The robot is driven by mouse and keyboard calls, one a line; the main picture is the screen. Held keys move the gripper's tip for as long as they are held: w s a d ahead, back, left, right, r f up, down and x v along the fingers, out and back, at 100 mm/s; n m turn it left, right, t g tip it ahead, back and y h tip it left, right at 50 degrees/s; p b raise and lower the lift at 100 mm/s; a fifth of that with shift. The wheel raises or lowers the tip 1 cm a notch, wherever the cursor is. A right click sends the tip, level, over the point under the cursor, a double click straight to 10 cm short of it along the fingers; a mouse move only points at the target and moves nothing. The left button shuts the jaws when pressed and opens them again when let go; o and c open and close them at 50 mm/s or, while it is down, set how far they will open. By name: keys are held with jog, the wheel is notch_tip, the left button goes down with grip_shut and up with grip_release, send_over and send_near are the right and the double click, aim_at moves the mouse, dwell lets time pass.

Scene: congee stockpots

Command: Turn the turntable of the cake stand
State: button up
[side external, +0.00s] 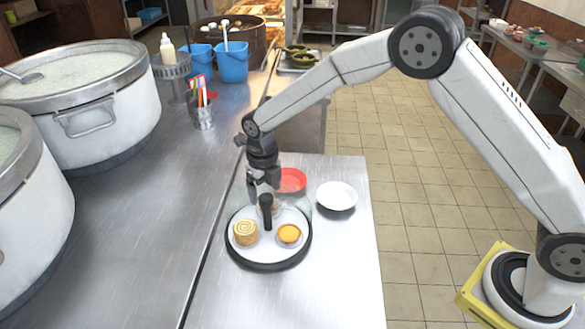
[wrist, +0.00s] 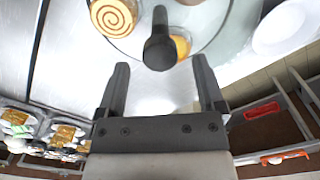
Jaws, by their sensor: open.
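The cake stand has a round pale turntable (side external: 268,246) with a dark rim, on the steel table. A black upright handle (side external: 266,212) rises from it. A swirl-topped roll cake (side external: 246,233) sits at its left and a yellow tart (side external: 289,234) at its right; something behind the handle is partly hidden. In the wrist view, the handle (wrist: 160,48) shows end-on, with the roll cake (wrist: 113,17) to its left and the tart (wrist: 182,46) partly behind it. My gripper (side external: 263,184) is open and empty just above and behind the handle; its fingers (wrist: 161,72) point toward it, apart from it.
A red dish (side external: 291,180) lies behind the stand and a white plate (side external: 336,195) to its right. Large congee stockpots (side external: 85,105) stand on the left counter, with a cup of utensils (side external: 203,115) nearby. The table's front is clear.

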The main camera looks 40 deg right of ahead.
jog(key=shift+r, duration=2.95)
jog(key=shift+m, duration=0.3)
jog(key=m, duration=0.3)
jog(key=shift+m, duration=0.4)
jog(key=m, duration=1.3)
jog(key=shift+m, duration=0.3)
jog(key=shift+f, duration=3.9)
